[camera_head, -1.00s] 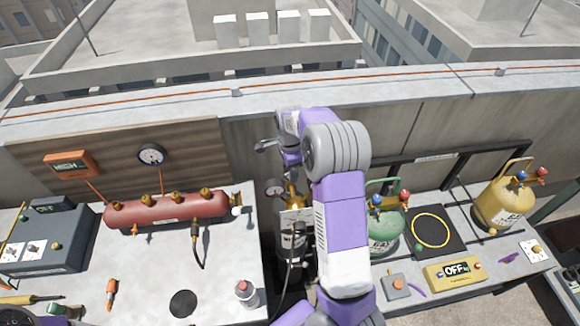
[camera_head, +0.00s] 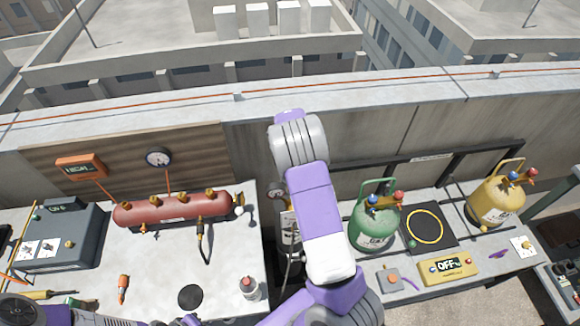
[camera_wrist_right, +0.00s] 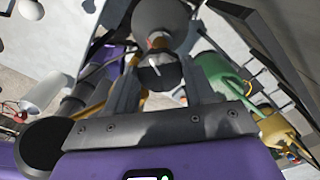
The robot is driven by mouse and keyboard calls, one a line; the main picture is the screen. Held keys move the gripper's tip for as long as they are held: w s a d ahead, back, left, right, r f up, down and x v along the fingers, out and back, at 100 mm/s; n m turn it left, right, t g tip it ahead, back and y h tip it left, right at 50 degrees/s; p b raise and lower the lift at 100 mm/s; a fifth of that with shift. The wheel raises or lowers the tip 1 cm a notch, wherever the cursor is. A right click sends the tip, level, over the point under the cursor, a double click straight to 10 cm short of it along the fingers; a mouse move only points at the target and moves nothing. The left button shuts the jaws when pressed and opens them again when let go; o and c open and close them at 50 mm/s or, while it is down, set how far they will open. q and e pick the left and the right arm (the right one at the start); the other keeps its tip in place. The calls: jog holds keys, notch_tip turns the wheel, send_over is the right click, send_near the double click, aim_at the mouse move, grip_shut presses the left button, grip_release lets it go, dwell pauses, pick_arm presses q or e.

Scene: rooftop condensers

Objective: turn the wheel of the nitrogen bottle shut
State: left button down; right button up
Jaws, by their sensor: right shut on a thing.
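The nitrogen bottle (camera_head: 289,228) stands in the gap between the two benches in the head view, mostly hidden behind my right arm. Its wheel is hidden there. In the right wrist view, a dark wheel-like knob with a white mark (camera_wrist_right: 158,74) sits between the fingers of my right gripper (camera_wrist_right: 162,88), which is shut on it. A grey rounded body shows just beyond the knob. My right gripper is hidden behind its own arm in the head view. Part of my left arm shows along the bottom left edge of the head view; its jaws cannot be made out.
A red manifold (camera_head: 172,210) and a spray bottle (camera_head: 249,288) are on the left bench. A green bottle (camera_head: 372,228), an OFF box (camera_head: 449,267) and a yellow bottle (camera_head: 492,203) are on the right bench. A concrete parapet (camera_head: 390,88) runs behind.

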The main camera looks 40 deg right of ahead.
jog(key=m+p, duration=0.1)
jog(key=m, duration=0.1)
jog(key=m+p, duration=0.1)
jog(key=shift+d+r+m+p, duration=0.1)
jog(key=shift+r+m+p, duration=0.1)
jog(key=shift+m+p, duration=0.15)
jog(key=m+p, duration=0.2)
jog(key=m, duration=0.1)
jog(key=shift+m, duration=0.35)
jog(key=shift+m+p, duration=0.65)
jog(key=shift+m, duration=0.55)
jog(key=shift+f+m+p, duration=0.1)
jog(key=shift+m+p, duration=0.2)
jog(key=shift+m, duration=1)
jog(key=o, duration=1)
jog(key=shift+o, duration=0.2)
